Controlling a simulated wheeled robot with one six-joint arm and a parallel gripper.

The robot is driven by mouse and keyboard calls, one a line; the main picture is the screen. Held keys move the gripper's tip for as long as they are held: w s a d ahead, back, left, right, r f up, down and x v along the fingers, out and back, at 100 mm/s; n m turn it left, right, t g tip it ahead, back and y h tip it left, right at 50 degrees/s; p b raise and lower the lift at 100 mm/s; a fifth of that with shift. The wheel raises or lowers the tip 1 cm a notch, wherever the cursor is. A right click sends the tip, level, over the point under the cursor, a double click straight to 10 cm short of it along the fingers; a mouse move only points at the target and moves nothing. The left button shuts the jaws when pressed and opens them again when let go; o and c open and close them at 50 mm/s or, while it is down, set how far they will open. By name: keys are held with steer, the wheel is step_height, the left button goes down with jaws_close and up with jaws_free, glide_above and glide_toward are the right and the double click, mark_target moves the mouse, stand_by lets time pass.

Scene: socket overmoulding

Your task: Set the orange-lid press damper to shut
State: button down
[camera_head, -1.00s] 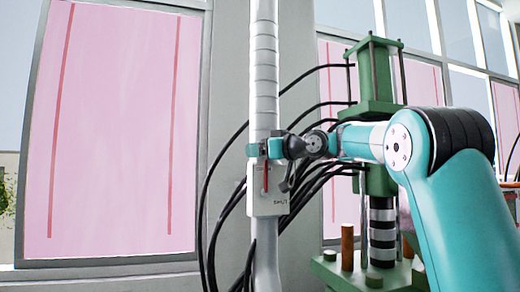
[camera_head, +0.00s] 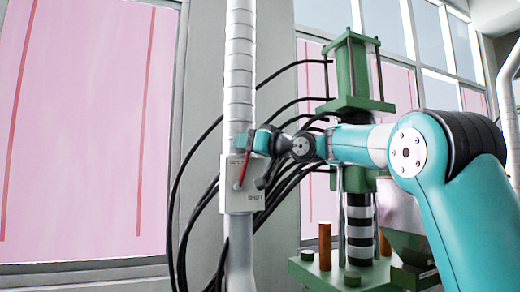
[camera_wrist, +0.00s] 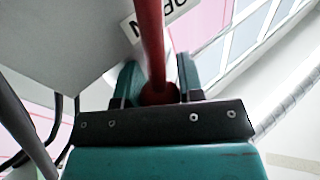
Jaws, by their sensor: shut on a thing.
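The damper is a pale grey box (camera_head: 232,204) on a vertical duct, with an "OPEN" label at its upper left and a "SHUT" label (camera_head: 256,197) at its lower right. My gripper (camera_head: 262,140) is at the lever's top end. In the wrist view the red lever (camera_wrist: 150,40) runs between the fingers, and its round red knob (camera_wrist: 159,93) sits between them. My gripper (camera_wrist: 158,85) is shut on it. The lever's pivot is not clear.
The segmented grey duct (camera_head: 240,70) rises above the box. Black hoses (camera_head: 190,170) curve behind it. A green press (camera_head: 358,75) stands to the right, with an orange-brown post (camera_head: 325,246) on its base. Pink-tinted windows (camera_head: 90,130) are behind.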

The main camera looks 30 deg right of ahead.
steer(key=c, duration=0.7)
jaws_free()
steer(key=shift+c, duration=0.2)
steer(key=shift+s+d+f, duration=0.1)
steer(key=shift+s+d, duration=0.05)
steer(key=shift+s, duration=0.1)
steer(key=b+v, duration=0.8)
steer(key=v, duration=0.8)
steer(key=shift+s, duration=0.4)
